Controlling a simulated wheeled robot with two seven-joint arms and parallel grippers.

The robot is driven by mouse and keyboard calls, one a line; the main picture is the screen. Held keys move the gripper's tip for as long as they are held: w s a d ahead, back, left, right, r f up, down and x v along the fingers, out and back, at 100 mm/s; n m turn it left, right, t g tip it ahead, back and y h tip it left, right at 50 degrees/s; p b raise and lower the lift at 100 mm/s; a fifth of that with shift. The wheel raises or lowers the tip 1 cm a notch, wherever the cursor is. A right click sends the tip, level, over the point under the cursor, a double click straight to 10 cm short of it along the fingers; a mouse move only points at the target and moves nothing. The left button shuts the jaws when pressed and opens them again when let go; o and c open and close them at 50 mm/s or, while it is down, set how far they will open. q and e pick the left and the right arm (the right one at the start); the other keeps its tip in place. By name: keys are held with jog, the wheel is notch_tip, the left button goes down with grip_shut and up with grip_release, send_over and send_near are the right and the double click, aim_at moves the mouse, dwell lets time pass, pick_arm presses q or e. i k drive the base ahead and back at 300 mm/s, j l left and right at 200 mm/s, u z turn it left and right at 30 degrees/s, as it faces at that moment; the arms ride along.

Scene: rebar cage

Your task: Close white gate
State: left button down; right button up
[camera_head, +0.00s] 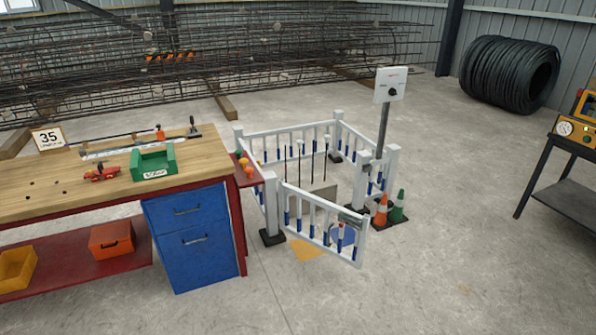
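The white gate (318,223) has white rails and bars with blue lower ends. It hangs from the white post (271,205) at its left and is swung outward, toward the camera. Its free end, with a grey latch piece (352,217) near the top, stands apart from the right-hand white post (389,175). An opening shows between the gate's free end and that post. Neither of my grippers shows in the head view.
A workbench (60,205) with blue drawers (191,225) stands left of the gate. Orange and green cones (397,207) and a sign post (384,125) stand by the right post. A dark cart (570,195) is at far right. The floor in front is clear.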

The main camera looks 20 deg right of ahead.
aim_at(355, 219)
jog(key=i+l+z, duration=0.2)
jog(key=i+z, duration=0.15)
jog(key=i, duration=0.4)
jog(key=i+z, duration=0.35)
jog(key=i, duration=0.4)
